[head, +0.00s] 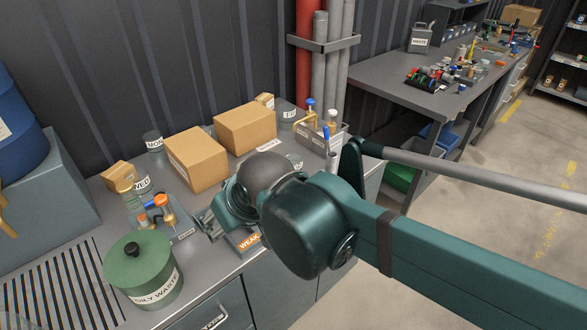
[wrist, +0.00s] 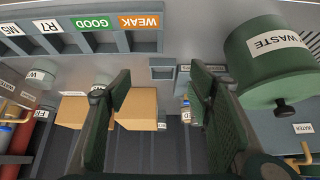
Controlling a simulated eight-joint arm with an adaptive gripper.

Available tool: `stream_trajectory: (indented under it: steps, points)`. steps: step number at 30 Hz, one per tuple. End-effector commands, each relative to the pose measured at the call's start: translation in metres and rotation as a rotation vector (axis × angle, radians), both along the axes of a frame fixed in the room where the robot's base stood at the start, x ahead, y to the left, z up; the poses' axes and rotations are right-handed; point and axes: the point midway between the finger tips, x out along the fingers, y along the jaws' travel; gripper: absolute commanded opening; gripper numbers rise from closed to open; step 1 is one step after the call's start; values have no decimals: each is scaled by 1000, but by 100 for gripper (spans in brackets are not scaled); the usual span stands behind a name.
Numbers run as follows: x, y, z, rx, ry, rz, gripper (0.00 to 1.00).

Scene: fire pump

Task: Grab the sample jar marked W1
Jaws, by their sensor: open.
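No label reading W1 can be made out in either view. My gripper (head: 208,222) is over the bench, partly hidden by my arm. In the wrist view my gripper (wrist: 161,82) has its fingers wide apart with nothing held between them.
A green oily waste can (head: 143,272) stands left of my gripper. Cardboard boxes (head: 197,158) are behind it. A small tray (head: 180,232) holds orange- and blue-topped items. A rack marked WEAK (head: 249,242) and GOOD (wrist: 90,23) is close by. Pipes (head: 319,60) rise at the back.

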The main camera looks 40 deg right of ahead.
Motion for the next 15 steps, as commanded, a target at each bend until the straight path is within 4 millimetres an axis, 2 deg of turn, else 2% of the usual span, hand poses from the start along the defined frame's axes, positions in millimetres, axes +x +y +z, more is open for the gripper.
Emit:
stream_trajectory:
  steps: [15]
  points:
    - [43, -46, 31, 62, 105, -189, 52]
